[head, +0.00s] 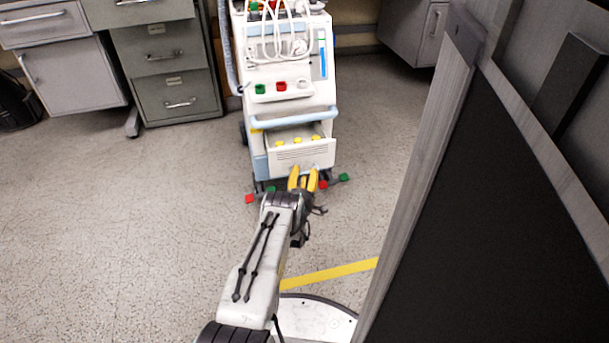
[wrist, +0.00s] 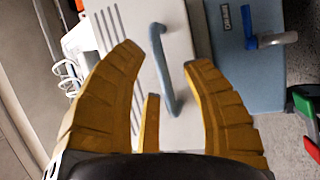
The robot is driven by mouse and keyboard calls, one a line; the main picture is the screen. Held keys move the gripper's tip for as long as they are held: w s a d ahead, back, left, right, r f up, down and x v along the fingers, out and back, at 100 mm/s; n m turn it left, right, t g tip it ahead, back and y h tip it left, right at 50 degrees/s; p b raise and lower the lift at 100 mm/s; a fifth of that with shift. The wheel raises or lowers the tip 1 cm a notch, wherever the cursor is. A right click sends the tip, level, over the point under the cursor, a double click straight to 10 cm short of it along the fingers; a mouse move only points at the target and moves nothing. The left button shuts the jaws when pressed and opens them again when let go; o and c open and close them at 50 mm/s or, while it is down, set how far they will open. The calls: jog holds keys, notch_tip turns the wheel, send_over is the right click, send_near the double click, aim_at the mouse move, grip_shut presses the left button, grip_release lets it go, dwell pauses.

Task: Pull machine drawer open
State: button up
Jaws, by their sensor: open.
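The machine (head: 291,98) is a white and pale blue cart that stands upright in the upper middle of the head view. Its drawer (head: 291,158) has a white slotted front low on the machine; yellow pieces show just above this front. In the wrist view the drawer front (wrist: 183,32) carries a grey-blue bar handle (wrist: 157,40). My gripper (head: 304,172) is open in front of the drawer's lower right part. In the wrist view its yellow fingers (wrist: 163,57) lie on either side of the handle, with gaps visible. I cannot tell the exact depth between fingertips and handle.
Red and green pieces (head: 250,198) stick out at the machine's base. Grey filing drawers (head: 168,95) stand to its left. A large dark panel with a grey frame (head: 480,210) fills the right side. The speckled floor (head: 120,220) at left is clear.

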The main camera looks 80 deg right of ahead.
jog(key=shift+c, duration=0.3)
grip_shut()
jog(key=s+a+p, duration=0.2)
jog(key=a+p, duration=0.2)
jog(key=a, duration=0.2)
jog(key=shift+s+a, duration=0.3)
jog(key=shift+a, duration=0.1)
